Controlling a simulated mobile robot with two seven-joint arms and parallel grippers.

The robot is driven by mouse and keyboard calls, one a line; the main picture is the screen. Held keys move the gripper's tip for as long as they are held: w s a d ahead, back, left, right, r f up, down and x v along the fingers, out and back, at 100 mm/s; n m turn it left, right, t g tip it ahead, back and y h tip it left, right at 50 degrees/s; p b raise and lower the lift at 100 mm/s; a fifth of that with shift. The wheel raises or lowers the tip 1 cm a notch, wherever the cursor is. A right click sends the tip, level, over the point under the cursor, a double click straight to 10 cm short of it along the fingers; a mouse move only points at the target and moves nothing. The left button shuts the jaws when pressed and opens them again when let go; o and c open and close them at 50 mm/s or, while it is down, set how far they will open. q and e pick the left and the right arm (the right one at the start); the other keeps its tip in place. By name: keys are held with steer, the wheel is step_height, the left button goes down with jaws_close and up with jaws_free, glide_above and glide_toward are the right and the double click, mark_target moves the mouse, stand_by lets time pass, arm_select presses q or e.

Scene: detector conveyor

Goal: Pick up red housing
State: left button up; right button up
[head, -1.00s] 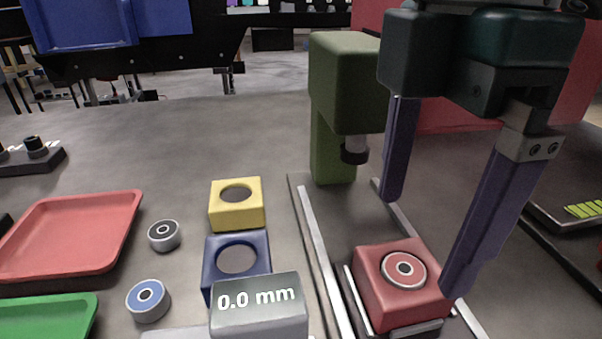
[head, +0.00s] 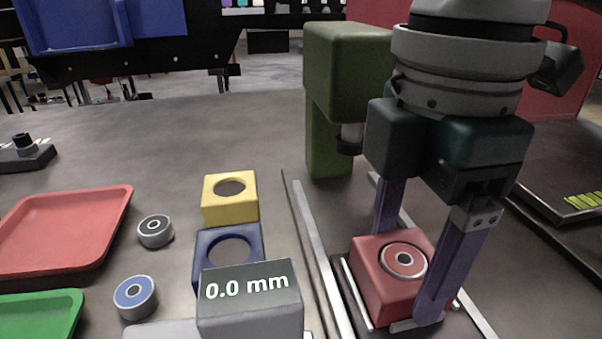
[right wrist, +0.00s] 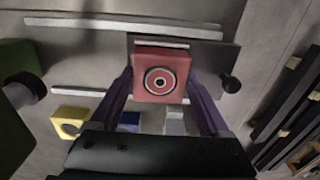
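The red housing (head: 372,292) is a red block with a round bearing with a red face (head: 403,261) seated in its top. It sits on a small carriage between metal rails. My right gripper (head: 405,270) is open, with one purple finger behind the housing and one in front of it on the right. In the right wrist view the red housing (right wrist: 152,92) lies between the two spread fingertips of my right gripper (right wrist: 160,85). I cannot tell whether the fingers touch it. My left gripper is not in view.
A green press (head: 335,100) stands behind the housing. A blue housing (head: 200,262), a yellow housing (head: 215,208) and a display reading 0.0 mm (head: 250,300) stand left of the rails. Two loose bearings (head: 155,231) and a red tray (head: 60,235) are farther left.

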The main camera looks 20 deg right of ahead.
jaws_close()
stand_by(0.3)
steer(key=shift+r, duration=0.15)
